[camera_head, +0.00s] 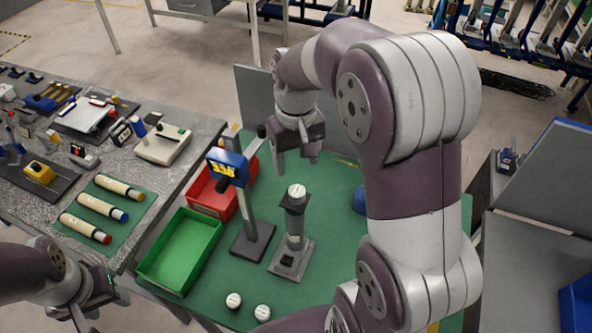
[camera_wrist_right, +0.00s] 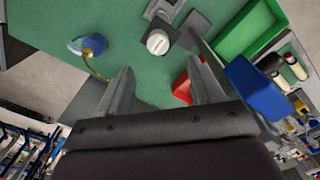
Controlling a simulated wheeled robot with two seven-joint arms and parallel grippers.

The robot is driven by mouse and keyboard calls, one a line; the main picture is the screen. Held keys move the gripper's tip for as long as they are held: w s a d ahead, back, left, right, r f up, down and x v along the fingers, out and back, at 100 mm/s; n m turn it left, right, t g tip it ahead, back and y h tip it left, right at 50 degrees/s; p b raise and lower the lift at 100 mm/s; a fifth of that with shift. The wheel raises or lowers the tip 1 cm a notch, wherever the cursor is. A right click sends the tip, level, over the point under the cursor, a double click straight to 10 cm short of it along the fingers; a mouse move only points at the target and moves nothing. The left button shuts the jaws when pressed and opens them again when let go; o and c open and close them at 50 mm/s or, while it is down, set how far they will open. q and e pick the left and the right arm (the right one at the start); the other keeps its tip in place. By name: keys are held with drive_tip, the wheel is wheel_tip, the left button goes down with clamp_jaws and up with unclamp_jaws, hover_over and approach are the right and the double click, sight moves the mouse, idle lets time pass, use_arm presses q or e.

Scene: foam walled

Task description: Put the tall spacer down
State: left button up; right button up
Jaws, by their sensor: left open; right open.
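A tall grey cylinder with a white marked top, which looks like the tall spacer (camera_head: 295,222), stands upright on a grey base plate (camera_head: 290,262). A dark square collar (camera_head: 297,204) is near its top. In the right wrist view its white top (camera_wrist_right: 158,42) shows beyond the fingertips, apart from them. My right gripper (camera_head: 311,154) is open and empty, above and slightly behind the cylinder; its fingers also show in the wrist view (camera_wrist_right: 165,75). My left gripper (camera_head: 98,306) is open and empty at the lower left, beside the bench edge.
A green bin (camera_head: 180,252) and red bin (camera_head: 208,192) stand to the left. A post with a blue head (camera_head: 228,165) stands close beside the cylinder. Two white-topped round pieces (camera_head: 234,301) lie in front. A blue round item (camera_head: 360,200) is at right.

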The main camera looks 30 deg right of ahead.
use_arm(q)
drive_tip(key=shift+r, duration=0.3)
use_arm(e)
drive_tip(key=s+a+f+n+t, duration=0.1)
drive_tip(key=s+a+f, duration=0.4)
drive_tip(key=s, duration=0.3)
drive_tip(key=shift+s+f, duration=0.3)
drive_tip(key=shift+f, duration=0.25)
use_arm(q)
wheel_tip(320, 180, down, 10)
drive_tip(key=b, duration=0.9)
drive_tip(key=shift+r+b, duration=0.15)
drive_tip(key=shift+b, duration=0.25)
use_arm(e)
wheel_tip(320, 180, down, 10)
drive_tip(key=shift+r, duration=0.15)
drive_tip(key=shift+a, duration=0.1)
